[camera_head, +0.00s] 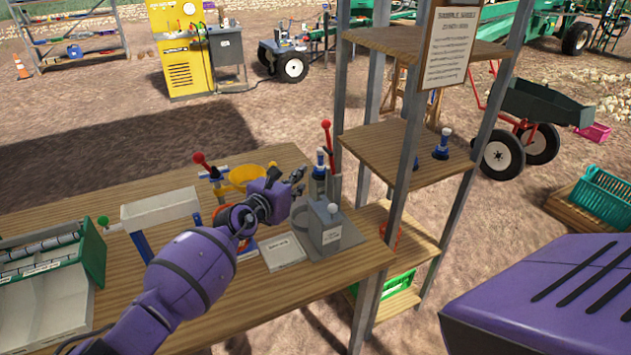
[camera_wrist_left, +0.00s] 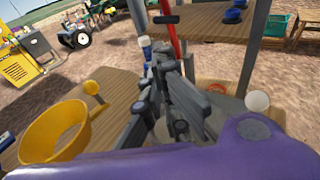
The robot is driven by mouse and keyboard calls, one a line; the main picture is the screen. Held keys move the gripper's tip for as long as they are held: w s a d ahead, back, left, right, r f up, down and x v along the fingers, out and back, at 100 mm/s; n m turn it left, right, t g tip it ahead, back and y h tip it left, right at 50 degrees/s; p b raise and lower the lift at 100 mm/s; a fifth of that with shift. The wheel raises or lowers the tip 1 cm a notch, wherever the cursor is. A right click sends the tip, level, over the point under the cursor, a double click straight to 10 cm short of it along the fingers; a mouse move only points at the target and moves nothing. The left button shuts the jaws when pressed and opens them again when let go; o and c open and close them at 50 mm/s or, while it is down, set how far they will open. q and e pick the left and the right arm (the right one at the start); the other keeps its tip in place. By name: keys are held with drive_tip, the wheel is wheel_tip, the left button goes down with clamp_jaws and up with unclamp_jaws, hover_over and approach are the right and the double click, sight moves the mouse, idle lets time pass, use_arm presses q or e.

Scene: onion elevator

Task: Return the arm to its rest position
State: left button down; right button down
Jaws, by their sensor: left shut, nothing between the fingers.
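My left arm (camera_head: 190,270) is purple and reaches from the bottom left of the head view over the wooden table. Its gripper (camera_head: 298,178) is above the table's right part, close to a grey device with a white ball knob (camera_head: 332,225). In the left wrist view the dark gripper fingers (camera_wrist_left: 165,65) are together and hold nothing. A red-handled lever (camera_wrist_left: 170,30) stands just beyond the fingertips there. I cannot tell whether they touch it. My right gripper is in neither view; a purple part of my body fills the lower right of the head view.
A yellow funnel (camera_head: 246,175) stands beside the left gripper and also shows in the wrist view (camera_wrist_left: 55,135). A white tray (camera_head: 160,209) and a green-sided bin (camera_head: 92,250) are to the left. A shelf rack (camera_head: 405,150) with metal posts stands right of the table.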

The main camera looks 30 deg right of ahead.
use_arm(q)
drive_tip(key=s, duration=0.1)
drive_tip(key=s+p, duration=0.1)
drive_tip(key=s, duration=0.2)
drive_tip(key=shift+r, duration=0.25)
